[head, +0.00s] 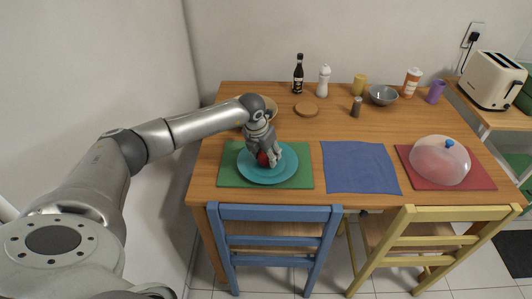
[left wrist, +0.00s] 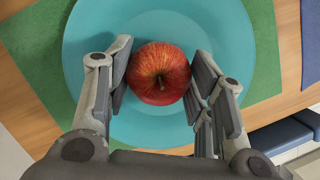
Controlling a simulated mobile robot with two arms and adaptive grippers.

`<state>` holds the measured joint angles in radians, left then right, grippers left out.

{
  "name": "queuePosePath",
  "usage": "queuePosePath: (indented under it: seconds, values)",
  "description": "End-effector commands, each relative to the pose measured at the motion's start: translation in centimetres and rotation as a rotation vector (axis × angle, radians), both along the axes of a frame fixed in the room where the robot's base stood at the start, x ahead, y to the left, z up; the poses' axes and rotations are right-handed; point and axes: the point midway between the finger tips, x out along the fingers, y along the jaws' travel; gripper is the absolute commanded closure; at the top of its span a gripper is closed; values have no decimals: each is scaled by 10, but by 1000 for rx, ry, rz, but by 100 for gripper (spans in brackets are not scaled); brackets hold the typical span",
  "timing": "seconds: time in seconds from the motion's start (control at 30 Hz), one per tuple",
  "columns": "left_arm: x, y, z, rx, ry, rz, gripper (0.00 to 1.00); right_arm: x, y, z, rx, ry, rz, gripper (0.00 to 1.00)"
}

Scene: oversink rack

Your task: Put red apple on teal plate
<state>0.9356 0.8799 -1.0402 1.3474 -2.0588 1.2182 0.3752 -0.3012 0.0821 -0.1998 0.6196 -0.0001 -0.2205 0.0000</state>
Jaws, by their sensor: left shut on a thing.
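The red apple (head: 263,159) is between the fingers of my left gripper (head: 264,160), over the teal plate (head: 284,174). In the left wrist view the apple (left wrist: 158,74) sits between both fingers of the left gripper (left wrist: 160,78), with the teal plate (left wrist: 228,32) behind it. The left gripper is shut on the apple. I cannot tell whether the apple touches the plate. The plate lies on a green placemat (head: 228,176). My right gripper is not in view.
A blue placemat (head: 360,168) is empty at centre. A clear dome (head: 440,162) covers the red mat (head: 484,178) at right. Chairs line the front.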

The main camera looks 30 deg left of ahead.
Motion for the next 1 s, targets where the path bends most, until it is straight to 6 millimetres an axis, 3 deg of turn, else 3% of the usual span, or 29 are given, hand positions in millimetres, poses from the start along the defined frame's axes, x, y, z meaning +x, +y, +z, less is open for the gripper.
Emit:
queuePosePath:
  seconds: [0.13,0.17,0.3,0.77,1.0]
  values:
    - [0,0,-4,0,0,1,76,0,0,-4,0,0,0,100]
    - [0,0,-3,0,0,1,48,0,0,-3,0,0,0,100]
    - [0,0,-3,0,0,1,31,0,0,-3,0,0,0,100]
    - [-1,1,6,0,-2,1,30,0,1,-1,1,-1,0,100]
    - [-15,1,52,1,-5,0,30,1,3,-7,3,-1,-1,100]
